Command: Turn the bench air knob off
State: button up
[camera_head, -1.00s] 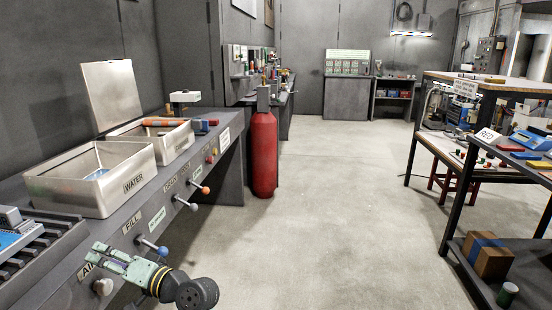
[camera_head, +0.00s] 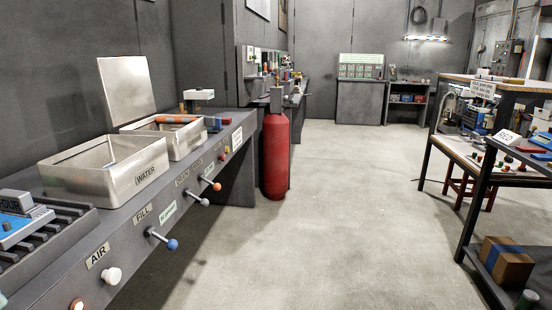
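The air knob (camera_head: 112,276) is a pale round knob on the sloped front of the grey bench (camera_head: 130,232), at the lower left of the head view. The AIR label (camera_head: 98,256) is just above and left of it. I cannot tell the knob's setting from its round face. My gripper is not in view, and nothing is seen touching the knob.
Right of the air knob, a blue-tipped lever (camera_head: 171,244) and an orange-tipped lever (camera_head: 216,186) stick out from the bench front. A glowing round button (camera_head: 77,304) is lower left. A red cylinder (camera_head: 275,155) stands past the bench. The middle floor is clear.

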aim_at(112, 277)
jog(key=u, duration=1)
